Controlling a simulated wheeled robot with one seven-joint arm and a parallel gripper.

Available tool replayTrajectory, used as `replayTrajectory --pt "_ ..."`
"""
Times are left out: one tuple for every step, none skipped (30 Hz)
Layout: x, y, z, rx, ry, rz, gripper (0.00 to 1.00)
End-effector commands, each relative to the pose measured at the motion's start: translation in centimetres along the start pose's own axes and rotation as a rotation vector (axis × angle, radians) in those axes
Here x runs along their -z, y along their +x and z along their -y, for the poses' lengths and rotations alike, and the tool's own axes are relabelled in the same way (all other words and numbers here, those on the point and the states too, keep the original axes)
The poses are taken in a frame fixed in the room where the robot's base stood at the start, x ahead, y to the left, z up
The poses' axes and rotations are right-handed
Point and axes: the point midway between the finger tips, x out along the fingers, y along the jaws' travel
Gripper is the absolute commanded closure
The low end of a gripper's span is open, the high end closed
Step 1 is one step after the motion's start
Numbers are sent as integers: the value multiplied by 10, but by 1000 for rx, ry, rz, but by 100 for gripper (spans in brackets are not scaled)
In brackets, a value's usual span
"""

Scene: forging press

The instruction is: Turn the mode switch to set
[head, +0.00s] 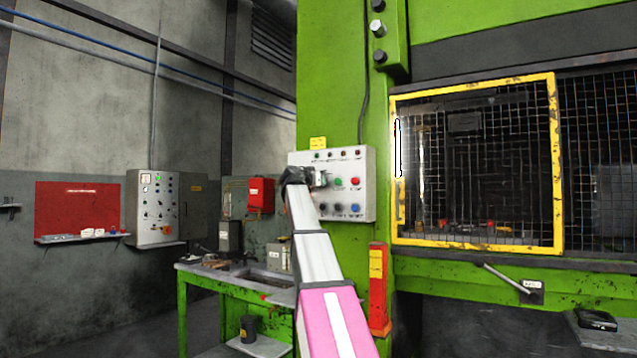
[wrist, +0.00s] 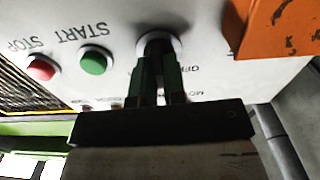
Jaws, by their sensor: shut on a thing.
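The control panel (head: 358,197) is a pale box on the green press column. The mode switch is a dark round knob (wrist: 158,44) on the panel, beside the green START button (wrist: 96,60). My gripper (wrist: 160,75) has its two dark fingers closed on the knob, which they partly cover. In the head view my gripper (head: 318,179) reaches the left part of the panel and hides the switch. The lettering by the switch is upside down and partly covered in the wrist view. I cannot tell which setting the knob points to.
The red STOP button (wrist: 41,68) is beside START. An orange piece (wrist: 280,28) is close to the switch in the wrist view. A yellow-framed mesh guard (head: 556,160) stands right of the panel. A green workbench (head: 183,310) is below left.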

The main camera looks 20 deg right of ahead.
Motion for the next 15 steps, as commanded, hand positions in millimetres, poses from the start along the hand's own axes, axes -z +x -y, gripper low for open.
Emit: replayTrajectory --pt "0 0 0 0 16 0 100" --pt "0 0 0 0 24 0 100" --pt "0 0 0 0 33 0 100" --pt "0 0 0 0 39 0 100" --pt "0 0 0 0 44 0 100" --pt "0 0 0 0 49 0 100" --pt "0 0 0 0 52 0 100" --pt "0 0 0 0 54 0 100" --pt "0 0 0 0 56 0 100" --pt "0 0 0 0 57 0 100" --pt "0 0 0 0 58 0 100" --pt "0 0 0 0 58 0 100" --pt "0 0 0 0 58 0 100" --pt "0 0 0 0 58 0 100" --pt "0 0 0 0 58 0 100"
